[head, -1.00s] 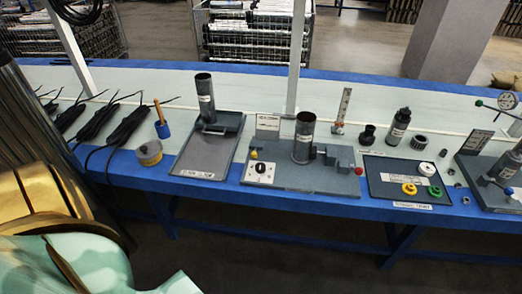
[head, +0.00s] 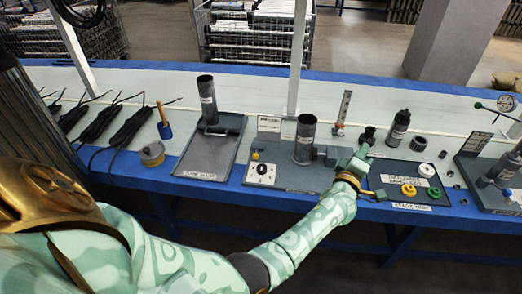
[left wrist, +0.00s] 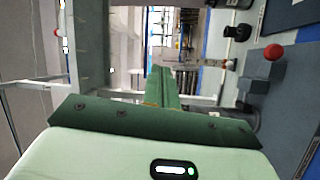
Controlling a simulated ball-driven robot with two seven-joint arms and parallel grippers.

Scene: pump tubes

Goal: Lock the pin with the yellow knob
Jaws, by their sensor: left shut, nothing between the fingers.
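The small yellow knob (head: 255,156) sits on the left side of the grey fixture plate (head: 290,181), behind a white box with a black dial (head: 262,172). A grey upright tube (head: 305,138) stands on the same plate. My left gripper (head: 362,156) is shut and empty, over the plate's right end, well right of the yellow knob. Its closed green fingers (left wrist: 163,85) show in the left wrist view. A red knob (left wrist: 273,52) shows beside them there, apart from them. The pin cannot be made out. My right gripper is not in view.
A dark mat (head: 440,200) with yellow, green and white rings lies to the right. A grey tray (head: 207,162) with an upright tube stands to the left. A thin upright post (head: 342,112) and black fittings stand behind my gripper.

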